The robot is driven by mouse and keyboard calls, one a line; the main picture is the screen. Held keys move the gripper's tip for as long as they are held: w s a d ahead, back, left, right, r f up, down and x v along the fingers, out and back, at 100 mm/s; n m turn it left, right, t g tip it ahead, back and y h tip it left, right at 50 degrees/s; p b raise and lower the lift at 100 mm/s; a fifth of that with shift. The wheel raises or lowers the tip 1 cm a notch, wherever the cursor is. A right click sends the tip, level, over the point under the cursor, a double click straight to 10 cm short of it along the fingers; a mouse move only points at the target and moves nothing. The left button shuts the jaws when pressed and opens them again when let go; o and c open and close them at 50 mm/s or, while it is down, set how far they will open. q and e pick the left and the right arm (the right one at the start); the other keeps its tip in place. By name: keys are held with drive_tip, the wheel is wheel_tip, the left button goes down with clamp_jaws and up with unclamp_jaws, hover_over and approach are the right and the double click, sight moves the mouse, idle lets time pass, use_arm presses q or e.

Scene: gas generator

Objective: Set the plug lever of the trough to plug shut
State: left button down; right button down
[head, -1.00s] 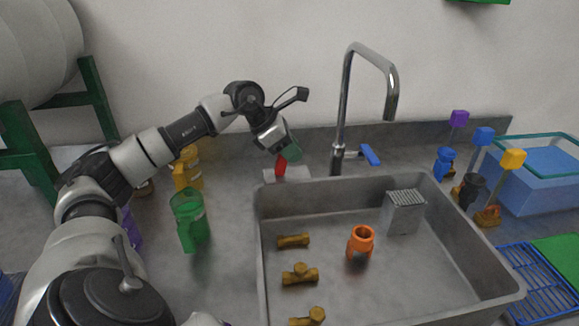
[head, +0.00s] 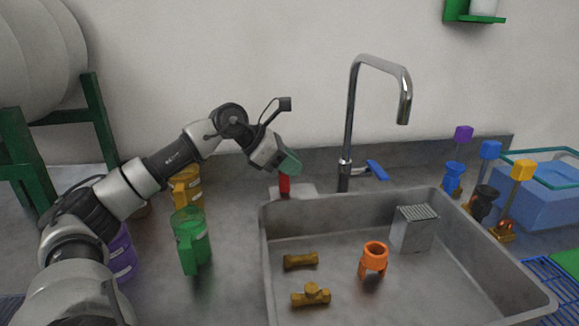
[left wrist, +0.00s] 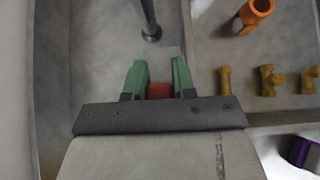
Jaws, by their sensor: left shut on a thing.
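The trough (head: 262,240) is a grey sink basin in the counter. A red plug lever (head: 284,186) stands about upright on a small pale base (head: 305,192) at its back left corner. My left gripper (head: 287,167), with green fingers, comes down on the lever from above and is shut on it. In the left wrist view the red lever (left wrist: 159,90) shows between the two green fingers (left wrist: 158,68). The fingers hide its upper part in the head view. My right gripper is out of view.
A tall faucet (head: 347,130) with a blue handle (head: 377,170) stands right of the lever. The trough holds an orange fitting (head: 373,258), brass fittings (head: 301,261) and a grey block (head: 412,230). A green jug (head: 191,240) stands left.

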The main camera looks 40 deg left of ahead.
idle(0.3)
use_arm(q)
drive_tip(key=c, duration=0.9)
unclamp_jaws()
drive_tip(key=shift+a+r, duration=0.1)
drive_tip(key=shift+a, duration=0.05)
drive_tip(key=b+v, duration=0.2)
drive_tip(key=v, duration=0.8)
drive_tip(key=shift+s+r+b, duration=0.2)
drive_tip(key=shift+b, duration=0.15)
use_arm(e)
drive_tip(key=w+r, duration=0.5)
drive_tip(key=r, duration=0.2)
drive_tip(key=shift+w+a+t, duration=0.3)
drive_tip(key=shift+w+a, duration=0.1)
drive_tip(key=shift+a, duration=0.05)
use_arm(q)
drive_tip(key=shift+f, duration=0.1)
